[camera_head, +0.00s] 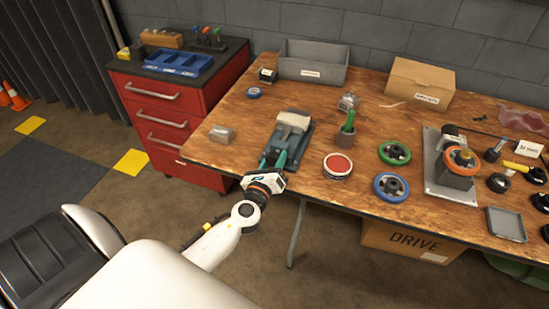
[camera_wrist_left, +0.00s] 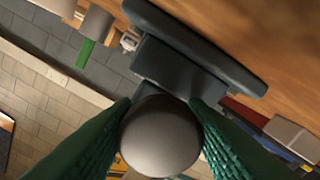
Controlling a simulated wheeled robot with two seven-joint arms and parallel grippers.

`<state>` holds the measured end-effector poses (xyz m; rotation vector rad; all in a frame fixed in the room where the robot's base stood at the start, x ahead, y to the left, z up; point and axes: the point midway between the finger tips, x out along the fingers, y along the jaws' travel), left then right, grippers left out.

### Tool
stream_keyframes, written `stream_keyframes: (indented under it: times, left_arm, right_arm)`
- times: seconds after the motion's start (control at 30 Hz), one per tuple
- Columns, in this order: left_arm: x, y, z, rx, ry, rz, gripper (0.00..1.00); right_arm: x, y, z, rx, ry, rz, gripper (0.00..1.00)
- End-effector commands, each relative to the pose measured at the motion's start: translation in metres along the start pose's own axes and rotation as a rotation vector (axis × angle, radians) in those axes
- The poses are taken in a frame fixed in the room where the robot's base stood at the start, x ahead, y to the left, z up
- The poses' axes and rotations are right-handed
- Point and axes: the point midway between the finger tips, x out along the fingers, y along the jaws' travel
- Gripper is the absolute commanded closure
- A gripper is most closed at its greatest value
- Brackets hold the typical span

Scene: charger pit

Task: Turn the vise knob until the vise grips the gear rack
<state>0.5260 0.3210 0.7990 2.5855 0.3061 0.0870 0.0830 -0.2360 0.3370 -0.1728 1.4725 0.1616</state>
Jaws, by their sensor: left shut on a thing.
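The vise (camera_head: 304,147) sits near the front edge of the wooden bench, with a pale block (camera_head: 293,121) on top at its far end. I cannot tell whether that block is the gear rack or part of the vise. In the left wrist view the dark grey vise body (camera_wrist_left: 185,70) is tilted across the picture. The round grey vise knob (camera_wrist_left: 160,136) is between my green fingers, which touch both its sides. My left gripper (camera_head: 274,158) is shut on the knob at the vise's near end; the head view hides the knob. My right gripper is out of view.
A red drawer cabinet (camera_head: 151,112) stands left of the bench. A small grey block (camera_head: 221,134) lies left of the vise. A green-handled tool in a cup (camera_head: 347,131), a red-topped tin (camera_head: 338,166) and handwheels (camera_head: 391,187) are to the right. A grey bin (camera_head: 312,68) stands behind.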

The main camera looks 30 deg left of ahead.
Motion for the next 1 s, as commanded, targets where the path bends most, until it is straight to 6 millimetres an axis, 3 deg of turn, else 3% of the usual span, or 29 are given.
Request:
stream_keyframes:
  times: [1.0]
  left_arm:
    - [-0.001,-0.003,-0.002,0.967,-0.007,0.002,0.83]
  right_arm:
    - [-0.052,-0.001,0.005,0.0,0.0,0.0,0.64]
